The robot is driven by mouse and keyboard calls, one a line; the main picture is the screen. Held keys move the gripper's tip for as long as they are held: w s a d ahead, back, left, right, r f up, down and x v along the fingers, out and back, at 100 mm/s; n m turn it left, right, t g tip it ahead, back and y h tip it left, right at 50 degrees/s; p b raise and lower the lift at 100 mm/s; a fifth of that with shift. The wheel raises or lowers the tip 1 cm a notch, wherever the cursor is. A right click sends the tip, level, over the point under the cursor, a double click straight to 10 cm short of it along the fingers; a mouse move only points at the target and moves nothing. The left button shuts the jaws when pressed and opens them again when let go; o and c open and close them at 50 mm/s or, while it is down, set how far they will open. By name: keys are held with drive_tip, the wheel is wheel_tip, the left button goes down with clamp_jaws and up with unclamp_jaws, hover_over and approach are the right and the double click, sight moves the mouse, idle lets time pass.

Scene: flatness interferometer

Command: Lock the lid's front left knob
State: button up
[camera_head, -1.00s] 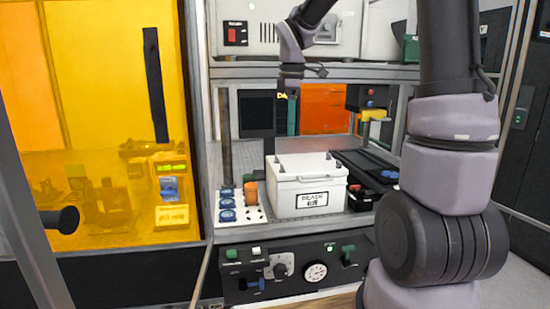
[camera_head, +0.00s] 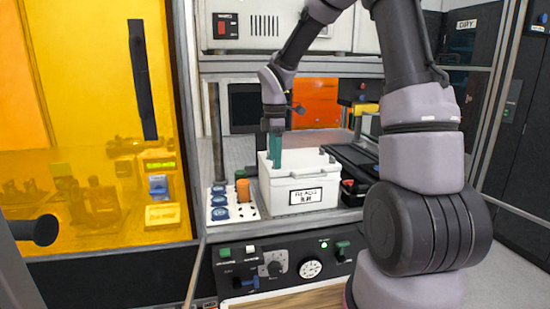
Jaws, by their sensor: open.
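The white box (camera_head: 300,194) with a labelled front stands on the bench shelf, and its white lid (camera_head: 306,168) is on top. A small knob (camera_head: 323,150) shows at the lid's right side. My gripper (camera_head: 274,164) points down over the lid's left side, with its teal fingers open. Its fingertips are at or just above the lid's front left part. The front left knob is hidden by the fingers or too small to make out, and I cannot tell whether the fingers touch it.
A white rack (camera_head: 220,213) with blue caps and an orange cylinder (camera_head: 243,190) stands left of the box. A black tray (camera_head: 355,160) lies to the right. A control panel (camera_head: 285,262) is below the front edge. Shelf posts and the cabinet above limit the room.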

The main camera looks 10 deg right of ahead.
drive_tip(key=shift+f, duration=0.2)
drive_tip(key=shift+c, duration=0.3)
clamp_jaws()
